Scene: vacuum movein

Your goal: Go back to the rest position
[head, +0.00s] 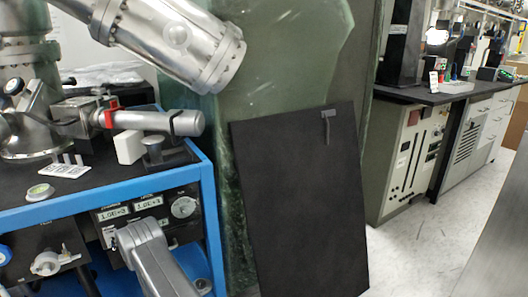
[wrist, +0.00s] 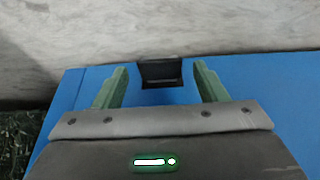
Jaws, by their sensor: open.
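My gripper (wrist: 161,80) shows in the wrist view with its two green fingers spread apart. A small dark block (wrist: 161,72) appears beyond and between the fingertips, at the far edge of a blue surface (wrist: 240,80). I cannot tell whether the fingers touch the block, but a gap shows on each side of it. In the head view I cannot clearly make out my gripper. A grey arm-like part (head: 152,262) rises at the bottom, in front of the blue-framed cart (head: 120,184).
A steel vacuum assembly (head: 165,40) overhangs the cart. A dark flat panel (head: 300,205) leans against a greenish glassy slab (head: 285,75). A lab bench (head: 430,95) with cabinets stands at the right. Open floor (head: 425,245) shows right of the panel.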

